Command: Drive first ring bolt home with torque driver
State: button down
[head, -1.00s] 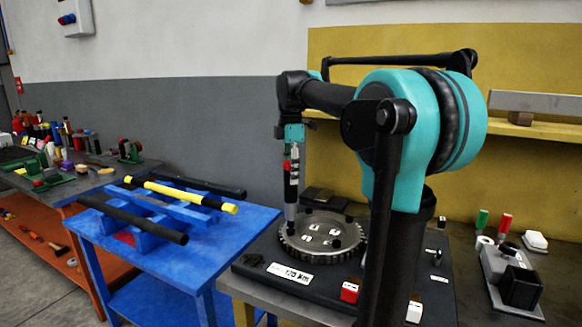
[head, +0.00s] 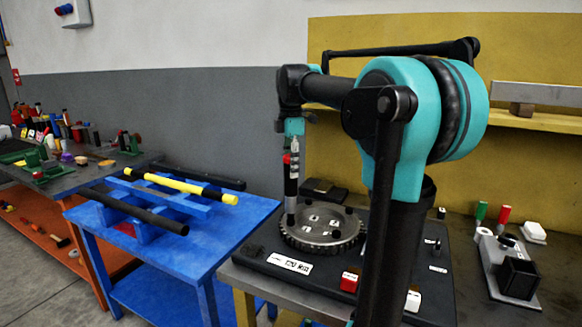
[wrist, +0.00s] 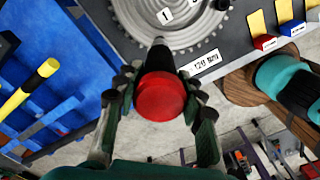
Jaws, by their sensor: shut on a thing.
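The torque driver (head: 291,178) is long and dark with a red band and a pale section, and hangs upright below my arm. My gripper (head: 293,138) is shut on its upper end. In the wrist view the driver's red round cap (wrist: 160,96) sits between the fingers of my gripper (wrist: 158,90). The toothed ring (head: 323,230) lies on the dark positioner plate (head: 262,263) and carries small numbered labels and dark bolts. The driver's tip is at the ring's left edge. Whether it touches a bolt cannot be told.
A blue stand (head: 103,220) with black and yellow bars is to the left. A red block (head: 349,282) and a white block (head: 413,301) sit on the plate's front. A grey fixture (head: 512,268) is at the right. A cluttered bench (head: 60,176) is far left.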

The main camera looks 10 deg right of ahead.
jog(key=shift+f, duration=0.55)
dwell(2.5)
jog(key=shift+r, duration=3.05)
